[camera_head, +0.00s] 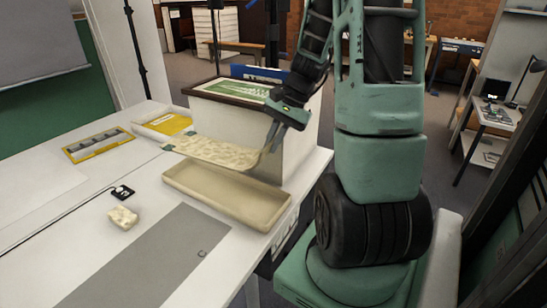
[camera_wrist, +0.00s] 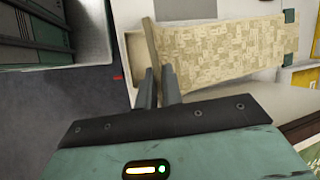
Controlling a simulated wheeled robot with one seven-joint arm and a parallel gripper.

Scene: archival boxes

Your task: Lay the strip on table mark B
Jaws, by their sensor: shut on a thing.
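The strip (camera_head: 212,152) is a long beige patterned band with a green far end. My gripper (camera_head: 271,140) is shut on its near right end and holds it up above a long cream tray (camera_head: 225,208). In the wrist view, my gripper (camera_wrist: 160,88) pinches the bent-up end of the strip (camera_wrist: 225,52), and the rest stretches away to the right. A grey rectangle (camera_head: 150,262) lies flat on the white table (camera_head: 62,207), with a small dark mark (camera_head: 201,253) near its right side. I cannot read whether that mark is a B.
A small cream block (camera_head: 123,217) and a black tag (camera_head: 122,192) lie left of the tray. A yellow-framed holder (camera_head: 98,144) and a yellow-labelled box (camera_head: 164,124) stand farther back. A tall cream box (camera_head: 302,131) with a green picture rises behind the strip.

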